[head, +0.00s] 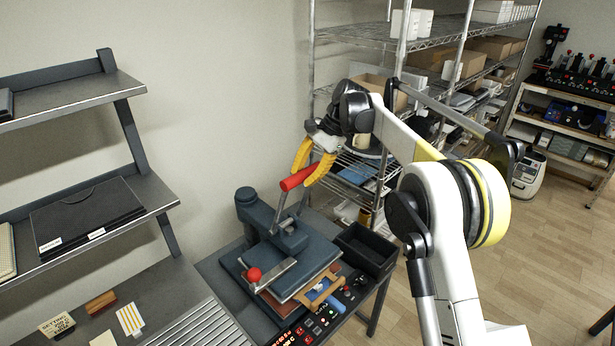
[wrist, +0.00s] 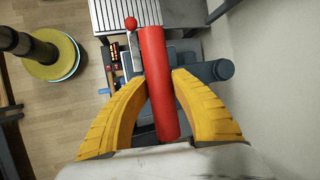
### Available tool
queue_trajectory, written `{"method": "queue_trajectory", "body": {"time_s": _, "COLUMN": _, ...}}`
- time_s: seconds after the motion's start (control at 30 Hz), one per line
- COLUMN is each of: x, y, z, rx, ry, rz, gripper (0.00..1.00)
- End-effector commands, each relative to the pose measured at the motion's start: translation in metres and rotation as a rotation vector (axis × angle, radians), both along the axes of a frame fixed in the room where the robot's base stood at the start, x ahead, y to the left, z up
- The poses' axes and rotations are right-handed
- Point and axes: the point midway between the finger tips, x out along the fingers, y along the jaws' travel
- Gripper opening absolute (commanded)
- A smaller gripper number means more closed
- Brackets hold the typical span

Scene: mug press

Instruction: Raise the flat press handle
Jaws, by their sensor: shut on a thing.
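The flat press (head: 275,262) is a dark grey machine on a small table, with a post at its back left and a flat plate in front. Its handle (head: 299,178) is a red cylinder on a metal lever that stands up above the press. My gripper (head: 314,166) is above the press with its yellow fingers on either side of the red handle. In the wrist view the handle (wrist: 156,70) runs lengthwise between the fingers, and my gripper (wrist: 160,88) is shut on it. A smaller red ball knob (head: 254,274) sits on a metal arm at the press's front.
An empty black bin (head: 367,248) stands right of the press. A control panel (head: 320,318) with lit buttons is in front. A dark shelf unit (head: 90,215) stands at left and a wire rack (head: 400,40) behind. Open wood floor (head: 545,230) lies to the right.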

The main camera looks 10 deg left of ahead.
Motion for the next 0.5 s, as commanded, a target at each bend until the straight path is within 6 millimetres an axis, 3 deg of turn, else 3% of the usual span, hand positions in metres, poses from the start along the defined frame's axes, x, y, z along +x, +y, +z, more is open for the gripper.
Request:
{"method": "queue_trajectory", "body": {"time_s": 0.47, "x": 0.0025, "y": 0.0052, "z": 0.0025, "rx": 0.009, "ry": -0.007, "rz": -0.001, "gripper": 0.0}}
{"method": "queue_trajectory", "body": {"time_s": 0.5, "x": 0.0026, "y": 0.0051, "z": 0.0025, "rx": 0.009, "ry": -0.007, "rz": -0.001, "gripper": 0.4}}
